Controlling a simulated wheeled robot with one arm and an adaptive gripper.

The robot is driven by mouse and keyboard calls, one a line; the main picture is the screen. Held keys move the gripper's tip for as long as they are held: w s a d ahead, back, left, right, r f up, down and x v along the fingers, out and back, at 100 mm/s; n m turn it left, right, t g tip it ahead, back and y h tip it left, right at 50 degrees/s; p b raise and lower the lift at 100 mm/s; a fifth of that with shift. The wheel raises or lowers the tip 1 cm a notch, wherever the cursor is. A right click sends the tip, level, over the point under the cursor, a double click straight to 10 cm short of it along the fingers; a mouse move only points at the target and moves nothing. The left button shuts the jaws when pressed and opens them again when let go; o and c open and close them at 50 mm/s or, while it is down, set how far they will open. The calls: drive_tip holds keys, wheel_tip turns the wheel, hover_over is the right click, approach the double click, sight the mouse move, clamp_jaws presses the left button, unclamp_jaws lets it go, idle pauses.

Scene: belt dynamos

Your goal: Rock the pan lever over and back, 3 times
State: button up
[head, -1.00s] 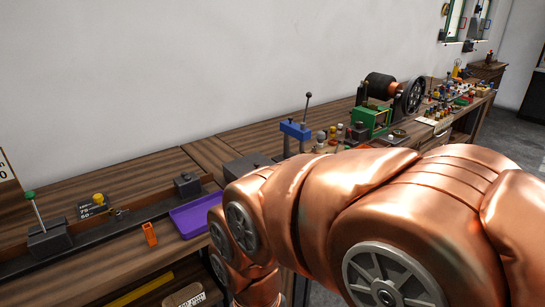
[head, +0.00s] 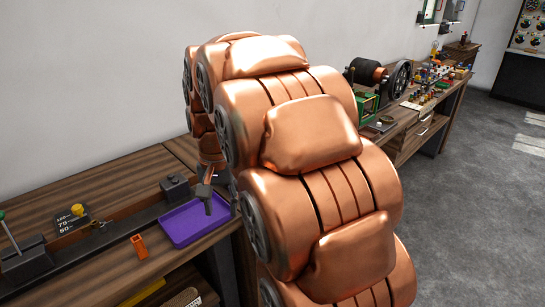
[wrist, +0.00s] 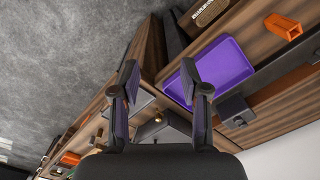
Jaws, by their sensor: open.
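A lever with a green knob (head: 9,228) leans out of a dark block (head: 25,262) at the left end of a dark rail on the bench. I cannot tell whether this is the pan lever. A second upright lever on a blue stand, visible earlier, is hidden behind my arm now. My gripper (head: 207,192) points down near the purple tray (head: 182,228). In the wrist view my gripper (wrist: 159,76) has its fingers wide apart with nothing between them, beside the tray (wrist: 228,62).
An orange holder (head: 139,247) stands in front of the rail; it also shows in the wrist view (wrist: 283,27). A green-framed machine (head: 367,103) and several small parts stand farther right.

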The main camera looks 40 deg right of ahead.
drive_tip(key=w+d+f+m+t+p, duration=0.1)
drive_tip(key=w+d+m, duration=0.35)
drive_tip(key=d, duration=0.65)
drive_tip(key=w+d+m, duration=0.3)
drive_tip(key=w+d, duration=0.2)
drive_tip(key=d, duration=0.5)
drive_tip(key=w+d+f+m+t+p, duration=0.1)
drive_tip(key=w+d+m, duration=0.35)
drive_tip(key=d, duration=0.65)
drive_tip(key=shift+n+h, duration=0.4)
drive_tip(key=shift+w+d+f+p, duration=0.1)
drive_tip(key=shift+w+f+p, duration=0.2)
drive_tip(key=shift+f, duration=0.9)
drive_tip(key=shift+w+d+f+p, duration=0.1)
drive_tip(key=shift+w+f+p, duration=0.25)
drive_tip(key=shift+f, duration=0.85)
drive_tip(key=shift+w+d+f+p, duration=0.15)
drive_tip(key=shift+w+f, duration=0.3)
drive_tip(key=shift+f, duration=0.75)
drive_tip(key=shift+a, duration=0.1)
clamp_jaws()
